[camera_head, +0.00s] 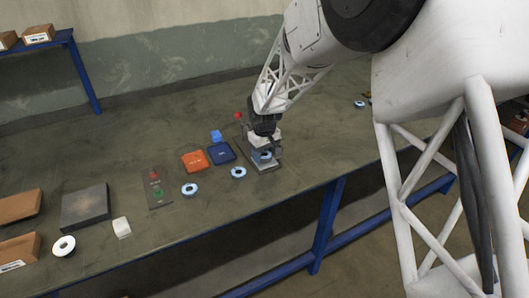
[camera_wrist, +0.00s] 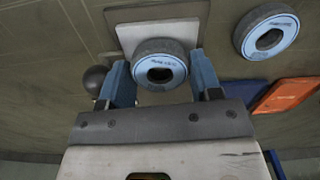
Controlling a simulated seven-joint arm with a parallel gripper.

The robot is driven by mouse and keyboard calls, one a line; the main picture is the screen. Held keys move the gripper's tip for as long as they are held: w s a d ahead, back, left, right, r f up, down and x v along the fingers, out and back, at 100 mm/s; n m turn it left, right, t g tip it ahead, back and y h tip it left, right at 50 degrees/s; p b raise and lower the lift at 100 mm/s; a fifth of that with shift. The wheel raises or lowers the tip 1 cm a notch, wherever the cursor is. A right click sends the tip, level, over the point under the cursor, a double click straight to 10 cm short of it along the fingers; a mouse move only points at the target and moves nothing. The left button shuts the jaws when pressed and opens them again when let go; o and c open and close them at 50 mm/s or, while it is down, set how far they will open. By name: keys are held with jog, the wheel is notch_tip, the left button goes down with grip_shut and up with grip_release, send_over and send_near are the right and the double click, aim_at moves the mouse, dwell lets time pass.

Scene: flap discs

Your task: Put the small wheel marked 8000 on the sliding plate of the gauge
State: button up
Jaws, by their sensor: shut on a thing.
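My gripper (camera_head: 263,143) is shut on a small light-blue wheel with a dark rim (camera_head: 262,156). In the wrist view the wheel (camera_wrist: 160,66) sits between the two blue fingers of my gripper (camera_wrist: 161,80), hole facing the camera; its printed marking is too small to read. A pale square plate (camera_wrist: 135,30), apparently the gauge's sliding plate, lies behind the wheel, which overlaps its lower edge. I cannot tell whether the wheel touches it. In the head view the gauge base (camera_head: 267,168) is under my gripper and partly hidden by it.
Similar blue wheels lie to the left on the bench (camera_head: 239,173) (camera_head: 190,189); one shows in the wrist view (camera_wrist: 268,31). A dark ball (camera_wrist: 95,80) stands beside the left finger.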

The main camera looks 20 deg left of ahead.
jog(key=shift+f, duration=0.25)
jog(key=o, duration=1)
jog(key=shift+c, duration=0.3)
jog(key=shift+c, duration=0.2)
jog(key=shift+r, duration=0.1)
jog(key=shift+w+r, duration=0.1)
jog(key=shift+r, duration=0.4)
jog(key=shift+o, duration=0.7)
jog(key=shift+r, duration=2.95)
